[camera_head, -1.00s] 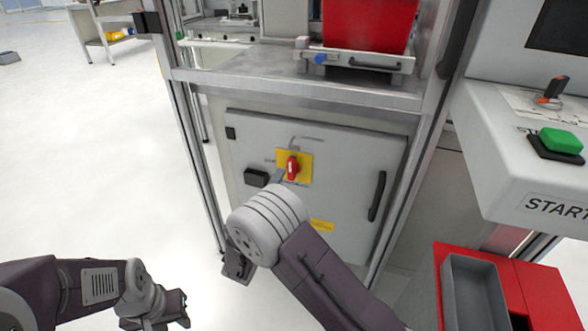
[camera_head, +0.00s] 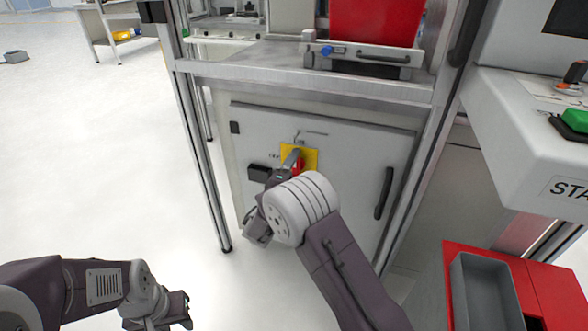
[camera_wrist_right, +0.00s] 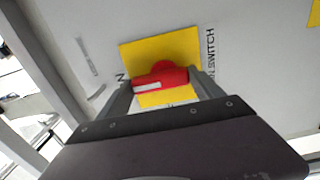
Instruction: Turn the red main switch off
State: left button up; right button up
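The red main switch (camera_head: 299,167) sits on a yellow plate (camera_head: 312,157) on the grey cabinet door. Its handle stands upright in the head view, partly covered by my right gripper (camera_head: 287,170). In the right wrist view the red handle (camera_wrist_right: 160,78) lies across the picture between the two fingers of my right gripper (camera_wrist_right: 163,92). The fingers are spread, one beyond each end of the handle. I cannot tell whether they touch it. My left gripper (camera_head: 182,311) hangs low at the left, away from the cabinet; its fingers are too small to judge.
A metal frame post (camera_head: 203,165) stands left of the cabinet. A red bin (camera_head: 375,22) stands above. Open floor lies at the left.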

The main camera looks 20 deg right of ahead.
jog(key=shift+n, duration=0.3)
jog(key=n+p, duration=0.1)
jog(key=n, duration=0.2)
jog(key=shift+w+a+n, duration=0.1)
jog(key=shift+a+n, duration=0.05)
jog(key=shift+n, duration=0.25)
jog(key=shift+w+a+f+n+p, duration=0.1)
jog(key=shift+n+p, duration=1.2)
jog(key=shift+n, duration=0.95)
jog(key=shift+a+f+n+p, duration=0.15)
jog(key=shift+n+p, duration=1.15)
jog(key=shift+n, duration=0.9)
jog(key=shift+w+d+f+n+p, duration=0.1)
jog(key=shift+n+p, duration=1.2)
jog(key=shift+n, duration=0.95)
jog(key=shift+s+f, duration=0.1)
jog(key=o, duration=1.3)
jog(key=shift+o, duration=0.2)
